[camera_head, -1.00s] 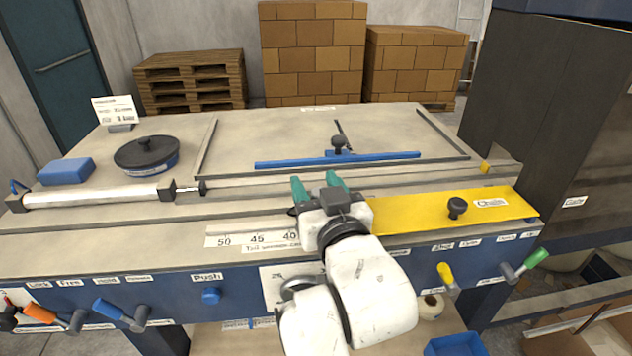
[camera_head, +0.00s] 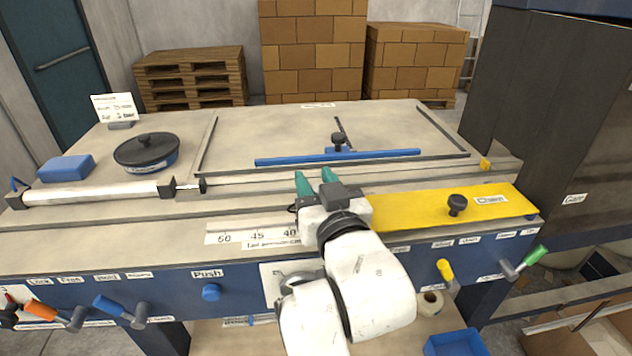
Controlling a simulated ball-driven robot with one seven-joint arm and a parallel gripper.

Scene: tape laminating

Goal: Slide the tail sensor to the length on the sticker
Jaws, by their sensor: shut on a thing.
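My gripper (camera_head: 315,180) has teal fingertips and reaches over the rail groove just left of the yellow chain cover. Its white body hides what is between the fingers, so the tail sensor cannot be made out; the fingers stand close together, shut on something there. The tail sensor scale (camera_head: 252,235) is a white strip on the table's front part, with 50, 45 and 40 readable to the left of my gripper. My arm covers the rest of the scale. A sticker card (camera_head: 114,107) stands at the back left, its print too small to read.
The yellow cover (camera_head: 485,204) with a black knob lies right of my gripper. A blue bar (camera_head: 375,157) with a knob lies behind it. A white cylinder (camera_head: 100,192), black round weight (camera_head: 146,152) and blue block (camera_head: 66,167) are at left. Levers line the front panel.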

